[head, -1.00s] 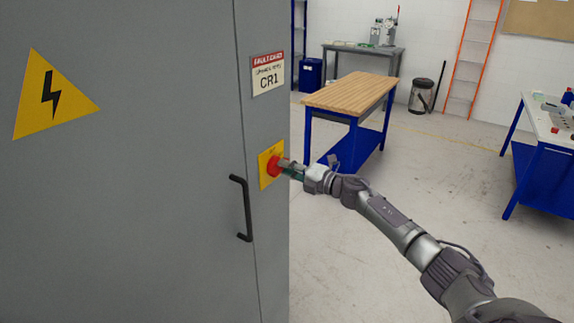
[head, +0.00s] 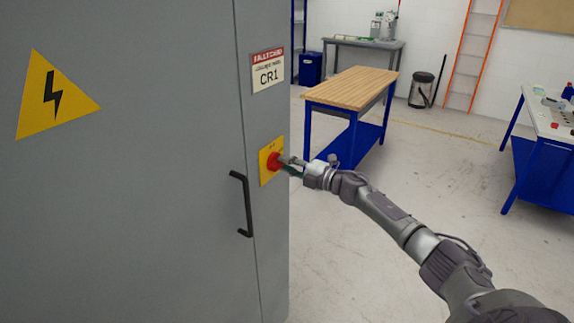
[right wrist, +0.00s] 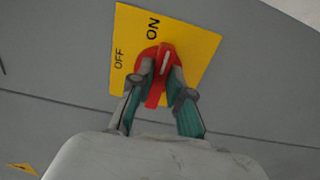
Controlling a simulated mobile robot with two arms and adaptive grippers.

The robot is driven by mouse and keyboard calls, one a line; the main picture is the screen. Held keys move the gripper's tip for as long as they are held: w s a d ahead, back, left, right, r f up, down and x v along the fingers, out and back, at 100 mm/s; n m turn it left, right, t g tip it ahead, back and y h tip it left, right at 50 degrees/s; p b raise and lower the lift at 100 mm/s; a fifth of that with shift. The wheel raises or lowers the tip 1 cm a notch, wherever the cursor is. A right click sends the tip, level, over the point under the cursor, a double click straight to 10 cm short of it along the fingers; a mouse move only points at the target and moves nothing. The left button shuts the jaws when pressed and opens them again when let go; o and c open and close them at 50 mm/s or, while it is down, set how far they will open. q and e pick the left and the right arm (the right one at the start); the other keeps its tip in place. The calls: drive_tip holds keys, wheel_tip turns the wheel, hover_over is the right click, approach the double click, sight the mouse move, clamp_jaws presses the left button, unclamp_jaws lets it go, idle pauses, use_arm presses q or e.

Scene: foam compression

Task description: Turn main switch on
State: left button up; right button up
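The main switch is a red rotary knob (head: 273,161) on a yellow plate (head: 265,178) on the grey cabinet's narrow front panel. In the right wrist view, the red knob (right wrist: 154,96) has a raised grip with a white mark. The mark points up and slightly right, nearer the word ON than OFF on the yellow plate (right wrist: 195,45). My right gripper (head: 284,162) is at the knob. In the right wrist view its fingers (right wrist: 161,72) lie on both sides of the raised grip and look closed on it. My left gripper is not in view.
A wooden-topped workbench (head: 352,88) stands behind, and a blue-legged table (head: 540,165) at right. The floor between is clear.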

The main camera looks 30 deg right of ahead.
drive_tip(key=o, duration=0.4)
drive_tip(key=shift+c, duration=0.2)
drive_tip(key=v, duration=1.2)
drive_tip(key=shift+f, duration=0.1)
drive_tip(key=shift+d+f, duration=0.1)
